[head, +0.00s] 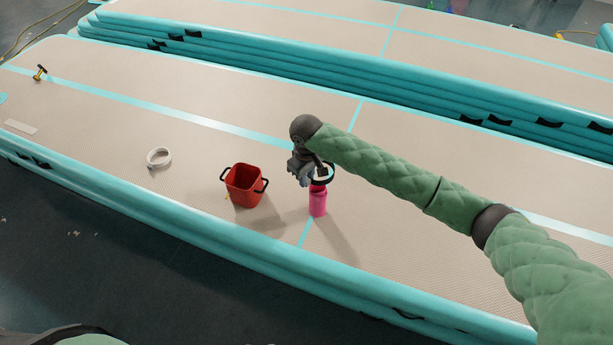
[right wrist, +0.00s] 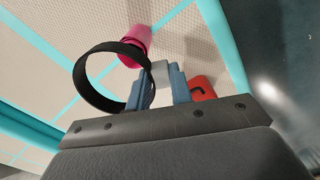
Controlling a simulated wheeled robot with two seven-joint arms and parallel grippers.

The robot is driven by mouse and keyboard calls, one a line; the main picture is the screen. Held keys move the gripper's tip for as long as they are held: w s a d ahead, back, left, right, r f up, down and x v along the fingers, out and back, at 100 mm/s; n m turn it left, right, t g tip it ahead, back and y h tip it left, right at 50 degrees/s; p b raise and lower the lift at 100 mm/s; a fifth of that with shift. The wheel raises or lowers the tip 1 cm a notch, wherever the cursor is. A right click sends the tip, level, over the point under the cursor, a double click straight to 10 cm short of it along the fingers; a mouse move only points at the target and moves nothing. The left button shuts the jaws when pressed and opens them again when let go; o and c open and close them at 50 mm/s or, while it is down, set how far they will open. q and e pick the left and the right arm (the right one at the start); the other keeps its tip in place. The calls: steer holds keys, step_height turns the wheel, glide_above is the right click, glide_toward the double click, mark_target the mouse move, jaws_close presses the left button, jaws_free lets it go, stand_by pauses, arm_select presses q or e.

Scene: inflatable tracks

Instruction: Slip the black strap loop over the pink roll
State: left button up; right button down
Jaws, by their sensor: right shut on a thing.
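The pink roll (head: 318,203) stands upright on the beige inflatable track, right of the red bucket. My right gripper (head: 303,176) is just above and left of the roll's top, shut on the black strap loop (head: 331,174). The loop sticks out to the right, at the level of the roll's top. In the right wrist view, the loop (right wrist: 78,83) is an open ring by the blue fingers (right wrist: 160,88), and its edge crosses in front of the pink roll (right wrist: 134,45). I see mostly bare mat through the ring. My left gripper is out of view.
A red bucket (head: 244,187) with black handles stands left of the roll. A white ring (head: 158,157) lies further left, and a small yellow-and-black object (head: 40,73) at the far left. The teal track edge (head: 200,232) runs along the front. The mat right of the roll is clear.

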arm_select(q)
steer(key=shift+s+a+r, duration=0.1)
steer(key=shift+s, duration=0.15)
arm_select(e)
steer(key=shift+r+p, duration=0.1)
steer(key=shift+p, duration=0.4)
steer(key=shift+s+f, duration=0.1)
steer(key=shift+f, duration=0.75)
step_height(320, 180, down, 2)
steer(key=shift+f+b, duration=0.1)
steer(key=shift+b, duration=0.2)
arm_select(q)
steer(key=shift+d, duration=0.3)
arm_select(e)
steer(key=shift+f, duration=0.55)
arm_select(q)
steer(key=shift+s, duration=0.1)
